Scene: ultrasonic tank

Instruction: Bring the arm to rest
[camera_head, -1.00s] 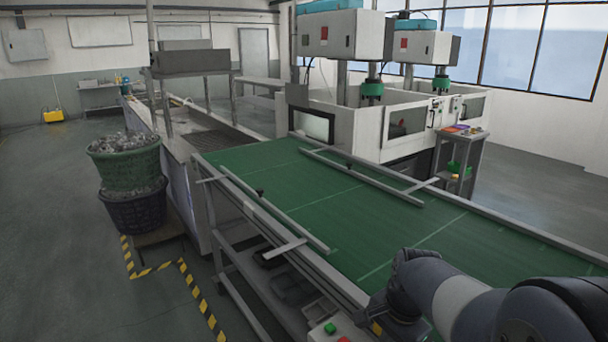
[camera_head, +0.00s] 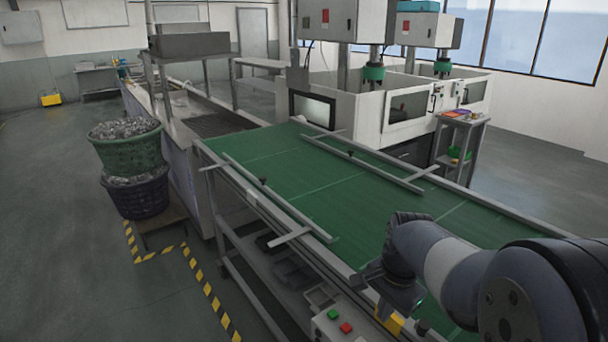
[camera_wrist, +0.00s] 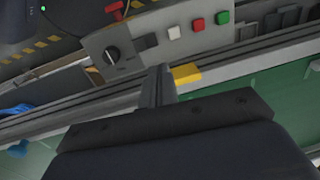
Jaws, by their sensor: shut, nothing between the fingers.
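My gripper (camera_wrist: 158,88) shows in the wrist view as two narrow grey fingers close together, with nothing between them. They lie in front of the conveyor's metal side rail. In the head view my arm comes in from the lower right, bent over the near part of the green conveyor (camera_head: 300,185). Its end hangs near the conveyor's front edge, and the fingertips are hard to make out there.
A control box (camera_head: 335,325) with green and red buttons sits by the conveyor's near edge; its panel (camera_wrist: 145,45) also shows in the wrist view. A yellow block (camera_wrist: 186,73) is beside the fingers. Stacked baskets (camera_head: 128,150) stand left, near open floor.

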